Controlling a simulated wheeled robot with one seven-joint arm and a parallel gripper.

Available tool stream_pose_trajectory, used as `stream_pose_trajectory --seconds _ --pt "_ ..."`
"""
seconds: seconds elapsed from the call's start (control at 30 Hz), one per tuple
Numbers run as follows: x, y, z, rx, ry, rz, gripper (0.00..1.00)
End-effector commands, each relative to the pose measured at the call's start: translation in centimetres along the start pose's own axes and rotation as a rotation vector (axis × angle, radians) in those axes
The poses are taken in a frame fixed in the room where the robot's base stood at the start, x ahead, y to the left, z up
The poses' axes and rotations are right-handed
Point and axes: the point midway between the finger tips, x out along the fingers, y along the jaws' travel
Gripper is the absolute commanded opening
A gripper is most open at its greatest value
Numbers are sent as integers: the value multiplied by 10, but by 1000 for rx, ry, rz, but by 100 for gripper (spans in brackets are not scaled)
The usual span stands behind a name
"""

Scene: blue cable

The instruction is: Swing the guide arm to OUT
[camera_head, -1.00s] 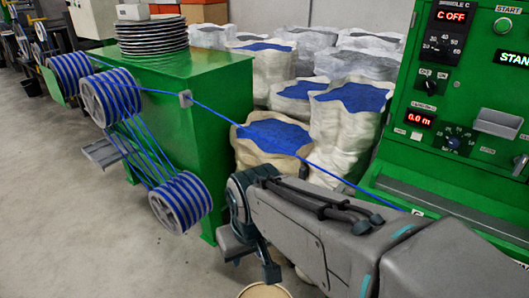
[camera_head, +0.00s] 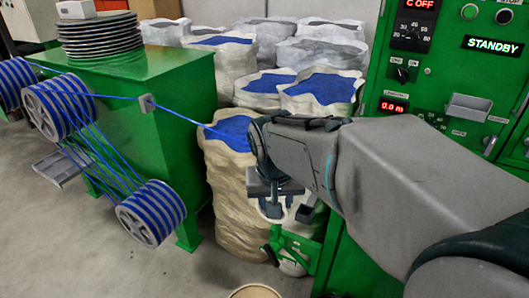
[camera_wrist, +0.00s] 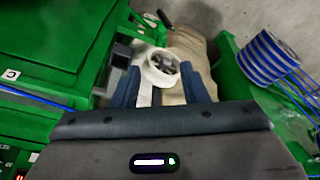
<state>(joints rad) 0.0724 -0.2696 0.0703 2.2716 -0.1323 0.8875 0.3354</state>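My gripper (camera_head: 287,212) points down in front of the green machine in the head view. In the wrist view its two blue-grey fingers (camera_wrist: 160,78) are apart, with no object clearly held. A white ring-shaped part (camera_wrist: 154,60) shows between and beyond the fingertips; I cannot tell whether they touch it. A green bracket with a white round part (camera_head: 290,264) sits low below my gripper and may be the guide arm. Its pivot and any OUT mark are not readable. The blue cable (camera_head: 190,117) runs from the reels through a small grey guide toward my arm, which hides its far end.
The green control panel (camera_head: 440,95) reads STANDBY and 0.0 m. Bags of blue granules (camera_head: 228,165) stand behind my arm. A green cabinet (camera_head: 185,130) and striped cable reels (camera_head: 152,212) are at left. A round tub (camera_head: 255,292) is at the bottom edge. Open floor lies at front left.

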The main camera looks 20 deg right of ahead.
Motion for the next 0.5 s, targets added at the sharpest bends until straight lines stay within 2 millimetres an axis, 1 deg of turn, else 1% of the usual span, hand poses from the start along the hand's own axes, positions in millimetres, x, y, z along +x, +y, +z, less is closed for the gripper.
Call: stream_pose_trajectory --seconds 0.03,0.07,0.1,0.17,0.2,0.3,0.4,0.5 --pt "3 1 -25 55 4 23 40" --pt "5 1 -38 91 9 36 40" --pt "8 2 -56 139 17 53 40" --pt "14 4 -82 209 30 73 40" --pt "18 6 -98 253 41 84 40" --pt "28 10 -132 351 62 104 40" --pt "37 12 -157 426 80 115 40" --pt "44 14 -172 475 91 121 40"
